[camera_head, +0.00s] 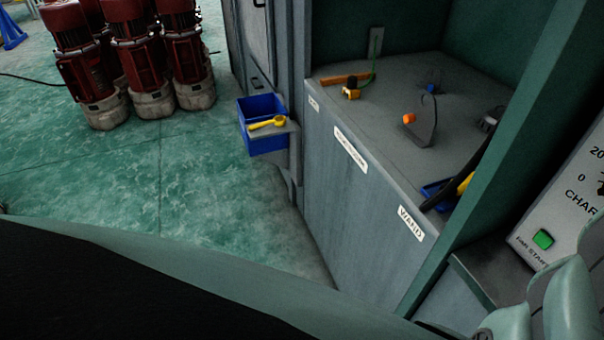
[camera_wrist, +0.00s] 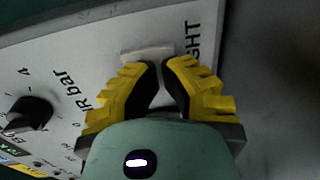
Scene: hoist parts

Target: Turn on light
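In the wrist view a pale panel (camera_wrist: 60,40) carries lettering ending in "GHT". A whitish flat rocker-like piece (camera_wrist: 147,53) sits on the panel beside these letters; I take it for the light switch. My gripper (camera_wrist: 161,64) has yellow ribbed fingers with black inner pads. Its fingertips are drawn together with nothing visible held between them, right at the lower edge of the whitish piece. I cannot tell whether they touch it. The fingers hide part of the panel. In the head view my gripper and the whitish piece are not in view.
A black knob (camera_wrist: 28,113) beside "bar" lettering stands left of my gripper. In the head view a panel with a green button (camera_head: 543,239) is at the right. A grey bench (camera_head: 390,120) holds tools. A blue bin (camera_head: 262,108) and red motors (camera_head: 140,50) stand left.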

